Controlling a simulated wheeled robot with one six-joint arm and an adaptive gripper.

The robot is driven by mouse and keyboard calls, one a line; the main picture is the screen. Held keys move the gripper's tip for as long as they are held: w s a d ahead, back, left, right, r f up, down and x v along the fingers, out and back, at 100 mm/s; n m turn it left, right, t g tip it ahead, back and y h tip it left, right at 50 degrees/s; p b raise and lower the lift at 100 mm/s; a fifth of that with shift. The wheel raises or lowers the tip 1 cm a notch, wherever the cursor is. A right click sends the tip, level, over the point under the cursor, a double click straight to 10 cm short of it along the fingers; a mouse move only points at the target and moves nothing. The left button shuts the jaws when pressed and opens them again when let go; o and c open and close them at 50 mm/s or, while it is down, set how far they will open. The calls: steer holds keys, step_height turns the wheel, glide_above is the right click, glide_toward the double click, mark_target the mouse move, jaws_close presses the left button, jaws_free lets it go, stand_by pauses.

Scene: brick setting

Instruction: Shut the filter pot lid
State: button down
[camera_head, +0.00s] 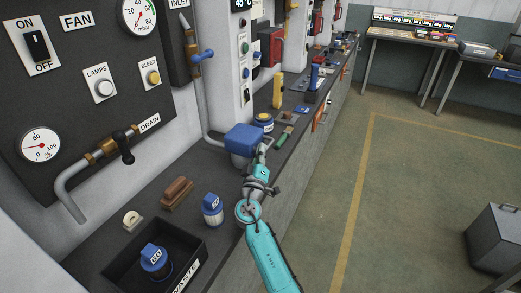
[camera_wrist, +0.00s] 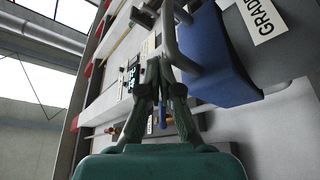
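A blue, boxy part (camera_head: 244,139), which I take to be the filter pot lid, stands at the bench's wall side. In the wrist view this blue part (camera_wrist: 215,60) has a grey bar handle (camera_wrist: 171,40) and adjoins a grey surface with a partly cut-off label. Whether the lid is open or shut is unclear. My gripper (camera_head: 262,150) is right beside the blue part. In the wrist view my gripper's fingertips (camera_wrist: 155,62) meet close to the handle, with nothing visible between them.
On the bench are a blue-capped jar (camera_head: 212,208), a brown block (camera_head: 176,194) and a waste tray (camera_head: 192,268) holding another blue-capped jar (camera_head: 155,262). A wall panel (camera_head: 75,100) with pipes rises at left.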

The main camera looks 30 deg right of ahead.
steer(key=shift+s+d+f, duration=0.15)
steer(key=shift+d+f, duration=0.05)
steer(key=shift+f, duration=0.55)
steer(key=v, duration=0.7)
steer(key=r+v, duration=0.1)
steer(key=v, duration=0.3)
steer(key=shift+s+a, duration=0.2)
steer(key=shift+a, duration=0.25)
steer(key=shift+r, duration=0.1)
steer(key=shift+s+a, duration=0.1)
